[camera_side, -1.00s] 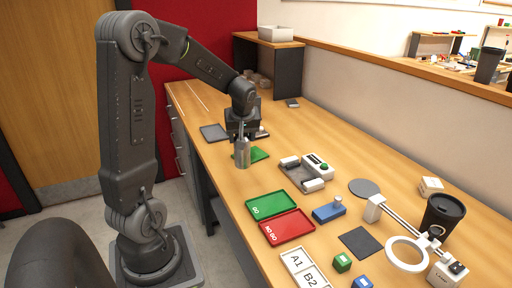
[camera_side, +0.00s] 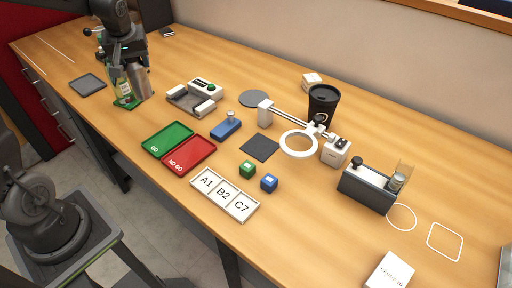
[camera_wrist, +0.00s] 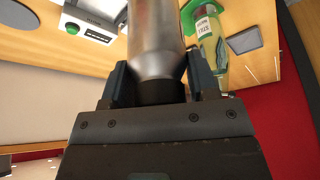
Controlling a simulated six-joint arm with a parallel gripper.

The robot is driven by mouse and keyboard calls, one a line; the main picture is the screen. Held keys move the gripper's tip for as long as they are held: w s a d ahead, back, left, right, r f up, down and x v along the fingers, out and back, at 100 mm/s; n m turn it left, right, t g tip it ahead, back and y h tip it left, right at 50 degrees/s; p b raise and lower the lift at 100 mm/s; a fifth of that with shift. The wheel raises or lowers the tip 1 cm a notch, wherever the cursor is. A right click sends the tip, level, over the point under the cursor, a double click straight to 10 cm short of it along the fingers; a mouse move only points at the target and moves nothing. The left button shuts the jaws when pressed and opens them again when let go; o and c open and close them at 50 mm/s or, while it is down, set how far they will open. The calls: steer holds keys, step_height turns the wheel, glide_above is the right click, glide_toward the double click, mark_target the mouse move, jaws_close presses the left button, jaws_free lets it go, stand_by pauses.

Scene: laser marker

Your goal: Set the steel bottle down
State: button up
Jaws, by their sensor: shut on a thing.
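My gripper (camera_side: 128,58) is shut on the steel bottle (camera_side: 141,84), a plain metal cylinder. In the wrist view, the bottle (camera_wrist: 155,38) stands between the two fingers, with its dark neck end in the jaws. A clear green bottle with a white label (camera_side: 122,84) stands close to the left of the steel bottle in the side view, and it also shows beside the right finger in the wrist view (camera_wrist: 210,40). A green mat (camera_side: 126,105) lies under this pair. Whether the steel bottle's base touches anything cannot be told.
A grey pad (camera_side: 87,84) lies to the left. A white and grey device with a green button (camera_side: 196,96) stands to the right of the bottles. Bare wood lies behind the bottles.

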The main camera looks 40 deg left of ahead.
steer(key=w+d+m+t+h, duration=0.1)
steer(key=w+d+m, duration=0.3)
steer(key=d, duration=0.6)
steer(key=w+d+m+t+h, duration=0.15)
steer(key=w+d, duration=0.35)
steer(key=d, duration=0.5)
steer(key=w+d+f+m, duration=0.1)
steer(key=w+d+f, duration=0.2)
steer(key=d+f, duration=0.7)
steer(key=shift+w+d+f+g, duration=0.2)
steer(key=shift+d+f+g, duration=0.25)
steer(key=shift+d, duration=0.6)
steer(key=shift+f+y, duration=0.1)
steer(key=shift+y, duration=0.15)
steer(key=o, duration=1)
